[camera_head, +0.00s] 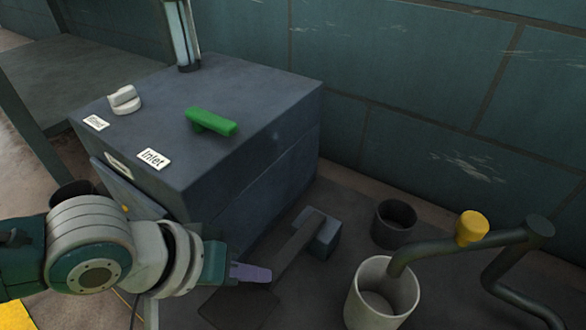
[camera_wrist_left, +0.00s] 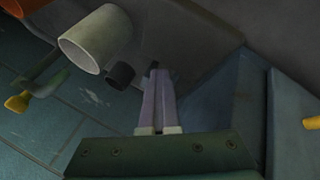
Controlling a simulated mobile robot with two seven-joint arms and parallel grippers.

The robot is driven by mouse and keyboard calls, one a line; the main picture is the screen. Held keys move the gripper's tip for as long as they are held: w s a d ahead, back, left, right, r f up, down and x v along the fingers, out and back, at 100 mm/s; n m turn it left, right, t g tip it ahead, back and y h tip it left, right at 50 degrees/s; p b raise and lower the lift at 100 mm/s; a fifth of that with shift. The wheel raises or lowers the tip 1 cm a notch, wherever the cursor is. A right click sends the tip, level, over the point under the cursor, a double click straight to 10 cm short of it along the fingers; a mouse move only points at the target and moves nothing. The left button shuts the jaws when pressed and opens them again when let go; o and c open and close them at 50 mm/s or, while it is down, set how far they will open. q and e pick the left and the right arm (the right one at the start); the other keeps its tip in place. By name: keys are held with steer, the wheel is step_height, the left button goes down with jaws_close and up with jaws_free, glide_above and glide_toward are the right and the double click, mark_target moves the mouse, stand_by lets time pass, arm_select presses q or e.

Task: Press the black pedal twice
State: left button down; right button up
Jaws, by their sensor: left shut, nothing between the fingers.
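The black pedal (camera_head: 238,307) lies low at the bottom middle of the head view. It is a dark flat plate on a bar that runs back to a hinge block (camera_head: 322,236) beside the grey-blue cabinet. My left gripper (camera_head: 268,274) has its purple fingers shut and empty. In the head view they overlap the lower part of the pedal's bar, just above the plate; I cannot tell whether they touch. The shut fingers also show in the left wrist view (camera_wrist_left: 158,75), where I cannot make out the pedal clearly. My right gripper is not in view.
The cabinet (camera_head: 255,150) carries a green handle (camera_head: 212,122) and a white knob (camera_head: 124,99). A pale cup (camera_head: 358,305), a dark cup (camera_head: 394,223) and a bent pipe with a yellow knob (camera_head: 472,227) stand at the right. A tiled wall closes the back.

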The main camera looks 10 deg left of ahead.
mark_target(245, 291)
arm_select(q)
steer(key=shift+s+a+f+b, duration=0.1)
steer(key=shift+s+f+b, duration=0.1)
steer(key=shift+f+b, duration=0.7)
steer(key=shift+s+a+f+b, duration=0.15)
steer(key=shift+f+b, duration=0.25)
steer(key=shift+f, duration=0.85)
stand_by(1.3)
steer(key=shift+d+r, duration=0.1)
stand_by(0.4)
steer(key=r+p, duration=0.1)
steer(key=p, duration=0.1)
steer(key=r+p, duration=0.1)
steer(key=r, duration=0.1)
steer(key=r+p, duration=0.2)
steer(key=shift+w+d+r+p, duration=0.1)
steer(key=shift+w+d+p, duration=0.1)
steer(key=shift+w+p, duration=0.15)
steer(key=shift+s+r+p, duration=0.2)
steer(key=shift+r+p, duration=0.2)
steer(key=shift+r, duration=0.05)
steer(key=shift+s+a, duration=0.1)
steer(key=shift+s, duration=0.1)
steer(key=shift+w+r, duration=0.1)
steer(key=shift+w, duration=0.15)
